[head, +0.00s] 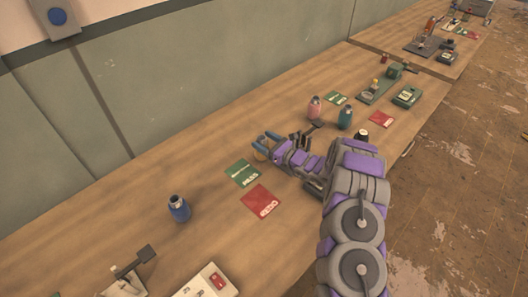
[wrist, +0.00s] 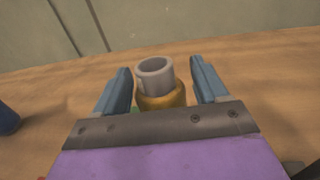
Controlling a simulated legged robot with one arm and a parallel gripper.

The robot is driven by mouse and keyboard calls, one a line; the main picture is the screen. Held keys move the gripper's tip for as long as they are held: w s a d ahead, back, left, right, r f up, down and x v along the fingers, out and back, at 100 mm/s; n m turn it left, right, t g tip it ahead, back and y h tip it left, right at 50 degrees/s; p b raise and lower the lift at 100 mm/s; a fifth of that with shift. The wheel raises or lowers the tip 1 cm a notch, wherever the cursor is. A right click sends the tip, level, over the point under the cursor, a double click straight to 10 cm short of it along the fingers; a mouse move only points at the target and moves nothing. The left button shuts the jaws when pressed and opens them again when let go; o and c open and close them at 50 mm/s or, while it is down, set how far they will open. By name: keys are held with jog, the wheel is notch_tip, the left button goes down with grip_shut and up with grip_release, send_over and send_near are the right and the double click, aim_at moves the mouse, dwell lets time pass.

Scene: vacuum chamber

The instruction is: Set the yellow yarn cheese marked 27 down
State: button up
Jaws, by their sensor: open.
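The yellow yarn cheese (wrist: 162,100) stands upright on the wooden bench, with a grey tube rising from its top. In the wrist view it is between the two blue fingers of my gripper (wrist: 160,75), with a gap showing on each side. My gripper is open around it. In the head view my gripper (head: 261,144) is low over the bench, and only a small part of the yellow cheese (head: 260,155) shows beside the fingers. The mark 27 cannot be read.
A green card (head: 242,173) and a red card (head: 261,201) lie near my gripper. A blue cheese (head: 179,209) stands to the left. Pink (head: 314,107) and teal (head: 345,117) cheeses stand further right. The bench (head: 110,215) is clear at the left, against the wall.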

jog(key=shift+w+a, duration=0.1)
jog(key=shift+a, duration=0.85)
jog(key=shift+c, duration=0.4)
jog(key=shift+d, duration=0.6)
jog(key=c, duration=0.6)
jog(key=shift+a+f, duration=0.15)
jog(key=shift+a, duration=0.1)
grip_shut()
